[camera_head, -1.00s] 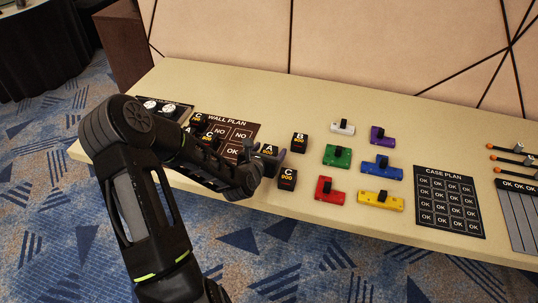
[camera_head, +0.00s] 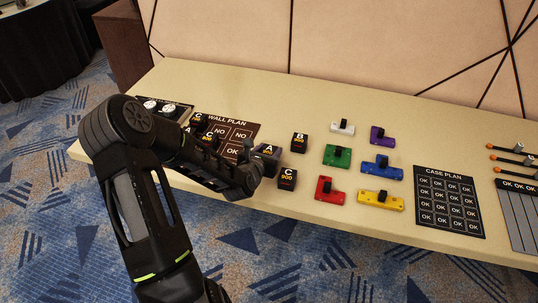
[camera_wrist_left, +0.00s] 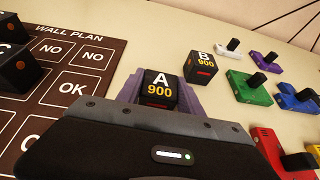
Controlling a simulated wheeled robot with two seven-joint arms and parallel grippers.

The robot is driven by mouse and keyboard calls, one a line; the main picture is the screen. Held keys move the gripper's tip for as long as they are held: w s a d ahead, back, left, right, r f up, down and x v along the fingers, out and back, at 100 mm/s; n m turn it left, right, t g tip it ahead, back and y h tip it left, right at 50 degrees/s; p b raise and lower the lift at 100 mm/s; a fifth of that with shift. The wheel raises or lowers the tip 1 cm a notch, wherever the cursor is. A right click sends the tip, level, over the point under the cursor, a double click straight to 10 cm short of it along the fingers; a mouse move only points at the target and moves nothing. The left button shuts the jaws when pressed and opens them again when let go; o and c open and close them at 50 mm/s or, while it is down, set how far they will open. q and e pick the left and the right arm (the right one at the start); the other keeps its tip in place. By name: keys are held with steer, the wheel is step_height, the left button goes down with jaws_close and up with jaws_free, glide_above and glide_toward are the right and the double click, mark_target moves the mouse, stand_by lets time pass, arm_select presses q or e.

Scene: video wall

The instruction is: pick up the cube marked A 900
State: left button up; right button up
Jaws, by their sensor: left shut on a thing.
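The black cube marked A 900 (camera_head: 268,151) shows in the head view near the middle of the table. In the left wrist view the cube (camera_wrist_left: 159,88) sits between the two purple-grey fingers, its white A and orange 900 facing the camera. My left gripper (camera_head: 262,160) is shut on this cube; it also shows in the left wrist view (camera_wrist_left: 158,95). The gripper body hides the cube's lower part, so I cannot tell whether it touches the table. My right gripper is in neither view.
A cube marked B 900 (camera_head: 299,142) and one marked C 900 (camera_head: 287,179) stand close by on the right. The wall plan board (camera_head: 246,129) with more black cubes lies left. Coloured blocks (camera_head: 337,156) and the case plan board (camera_head: 449,202) lie further right.

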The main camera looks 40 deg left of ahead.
mark_target(269, 149)
arm_select(q)
steer(key=shift+r, duration=0.15)
step_height(269, 149, up, 9)
steer(key=shift+f+p, duration=0.1)
steer(key=shift+p, duration=0.3)
steer(key=shift+r, duration=0.5)
steer(key=shift+d, duration=0.1)
